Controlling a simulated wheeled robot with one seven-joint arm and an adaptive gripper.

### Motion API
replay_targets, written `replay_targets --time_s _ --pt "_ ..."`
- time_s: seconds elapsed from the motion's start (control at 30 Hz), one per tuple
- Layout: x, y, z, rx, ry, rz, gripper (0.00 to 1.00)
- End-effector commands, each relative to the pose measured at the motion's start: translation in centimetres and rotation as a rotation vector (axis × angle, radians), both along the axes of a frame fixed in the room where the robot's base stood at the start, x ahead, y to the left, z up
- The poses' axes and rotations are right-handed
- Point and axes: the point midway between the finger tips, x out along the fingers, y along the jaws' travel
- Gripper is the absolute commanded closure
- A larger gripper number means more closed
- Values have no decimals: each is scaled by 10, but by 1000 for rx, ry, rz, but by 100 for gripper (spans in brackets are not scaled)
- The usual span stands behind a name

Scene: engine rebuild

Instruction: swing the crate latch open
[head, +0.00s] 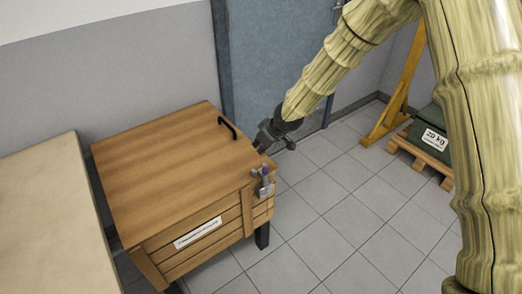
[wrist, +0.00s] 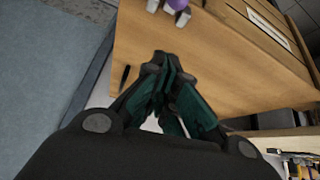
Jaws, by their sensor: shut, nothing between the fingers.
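The wooden crate (head: 165,160) stands on dark legs at the left of the head view, its lid down. The crate latch (head: 265,187) is a grey metal piece with a purple part on the crate's right side, near the front corner. It also shows, cut off, at the top edge of the wrist view (wrist: 179,5). My gripper (head: 260,146) is shut and empty at the lid's right edge, a little behind and above the latch. The shut fingertips (wrist: 162,62) show over the wood in the wrist view; I cannot tell whether they touch it.
A black handle (head: 228,128) sits on the lid near my gripper. A blue door (head: 275,60) stands behind. A beige surface (head: 50,220) lies left of the crate. A green 20 kg box (head: 430,135) rests on a pallet at the right. The tiled floor (head: 335,215) between is clear.

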Motion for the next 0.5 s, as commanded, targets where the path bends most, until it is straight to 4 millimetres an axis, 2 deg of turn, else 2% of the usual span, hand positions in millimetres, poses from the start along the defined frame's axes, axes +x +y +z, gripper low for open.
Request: replay_targets --time_s 0.5 --pt "27 24 -58 -1 0 1 100"
